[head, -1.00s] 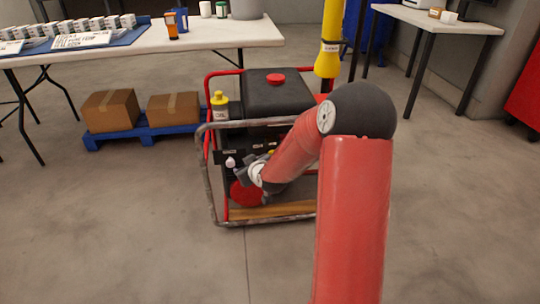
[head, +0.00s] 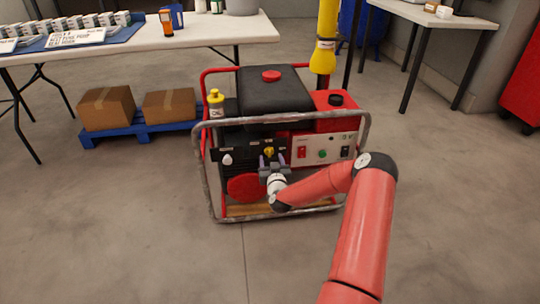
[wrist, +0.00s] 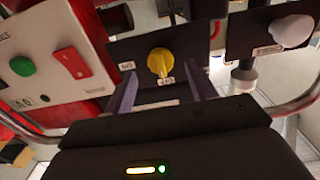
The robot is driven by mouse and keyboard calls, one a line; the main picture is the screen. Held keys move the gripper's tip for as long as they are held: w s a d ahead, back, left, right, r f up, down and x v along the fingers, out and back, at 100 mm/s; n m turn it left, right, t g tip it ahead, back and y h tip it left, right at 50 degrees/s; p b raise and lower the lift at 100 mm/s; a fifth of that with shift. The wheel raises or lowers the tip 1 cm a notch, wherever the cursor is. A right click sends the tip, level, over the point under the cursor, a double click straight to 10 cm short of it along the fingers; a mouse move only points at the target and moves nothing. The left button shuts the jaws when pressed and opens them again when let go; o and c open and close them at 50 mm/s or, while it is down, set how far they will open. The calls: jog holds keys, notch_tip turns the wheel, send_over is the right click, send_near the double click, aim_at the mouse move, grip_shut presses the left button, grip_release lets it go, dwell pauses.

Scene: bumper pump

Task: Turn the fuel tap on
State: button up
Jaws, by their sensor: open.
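The fuel tap is a yellow knob on a black panel, seen in the wrist view (wrist: 163,64) with small white labels beside it; the labels are too small to read surely. It also shows in the head view as a small yellow spot (head: 269,152) on the generator's front. My gripper (head: 273,160) is at the generator's front, its fingers pointing at the tap. In the wrist view my gripper (wrist: 160,92) is open, one finger to each side of the knob, with gaps between. I cannot tell whether the fingertips reach the knob's depth.
A grey tube frame (head: 213,185) surrounds the generator (head: 275,92). A white knob (wrist: 292,32) sits on a second black plate, and a panel with a green button (wrist: 22,66) and red switch (wrist: 72,63) on the other side. Open floor lies in front.

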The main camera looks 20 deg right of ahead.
aim_at(270, 154)
jog(key=shift+x, duration=1.65)
jog(key=shift+c, duration=0.3)
jog(key=c, duration=0.9)
